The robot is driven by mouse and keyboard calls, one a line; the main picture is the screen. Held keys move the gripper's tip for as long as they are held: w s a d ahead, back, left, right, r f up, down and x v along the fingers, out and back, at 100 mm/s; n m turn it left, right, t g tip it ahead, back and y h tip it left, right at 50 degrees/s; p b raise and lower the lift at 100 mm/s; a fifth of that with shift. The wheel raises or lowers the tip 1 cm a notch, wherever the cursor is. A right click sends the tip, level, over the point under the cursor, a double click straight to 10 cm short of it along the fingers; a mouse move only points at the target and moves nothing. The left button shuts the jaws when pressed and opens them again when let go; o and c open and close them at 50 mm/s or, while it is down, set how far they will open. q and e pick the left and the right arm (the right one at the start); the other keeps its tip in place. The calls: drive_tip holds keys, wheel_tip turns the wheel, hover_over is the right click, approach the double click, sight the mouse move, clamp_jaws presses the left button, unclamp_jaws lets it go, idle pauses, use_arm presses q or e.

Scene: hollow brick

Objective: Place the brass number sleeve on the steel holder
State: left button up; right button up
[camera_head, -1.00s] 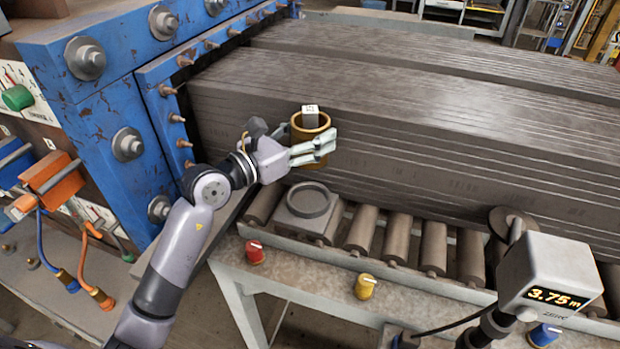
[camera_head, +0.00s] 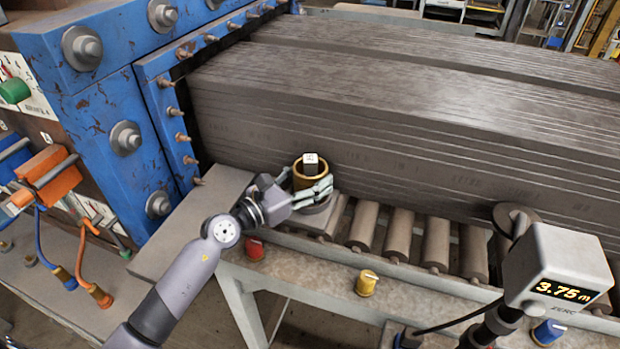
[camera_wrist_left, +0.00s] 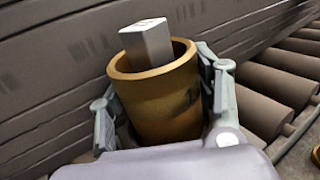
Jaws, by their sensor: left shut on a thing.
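The brass number sleeve (camera_head: 300,178) is a short upright ring with a pale square block (camera_head: 311,162) standing up inside it. My left gripper (camera_head: 312,192) is shut on the sleeve, with fingers on both sides of it. In the left wrist view the sleeve (camera_wrist_left: 160,100) stands between the fingers, with a dark mark on its side. The steel holder (camera_head: 325,215) lies directly under the sleeve, mostly hidden by the gripper and sleeve. I cannot tell whether the sleeve touches it. My right gripper is not in view.
A long grey extruded block (camera_head: 420,150) lies close behind the sleeve. Rollers (camera_head: 400,235) run to the right. A blue machine frame (camera_head: 100,120) stands at left. Red (camera_head: 255,249) and yellow (camera_head: 366,283) knobs and a display box (camera_head: 555,265) are in front.

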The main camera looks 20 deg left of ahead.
use_arm(q)
drive_tip(key=o, duration=1.1)
drive_tip(key=shift+s+f, duration=0.1)
drive_tip(key=shift+f, duration=0.05)
drive_tip(key=o, duration=0.5)
drive_tip(key=shift+r, duration=0.25)
drive_tip(key=b+v, duration=0.4)
drive_tip(key=v, duration=0.8)
drive_tip(key=shift+f, duration=0.1)
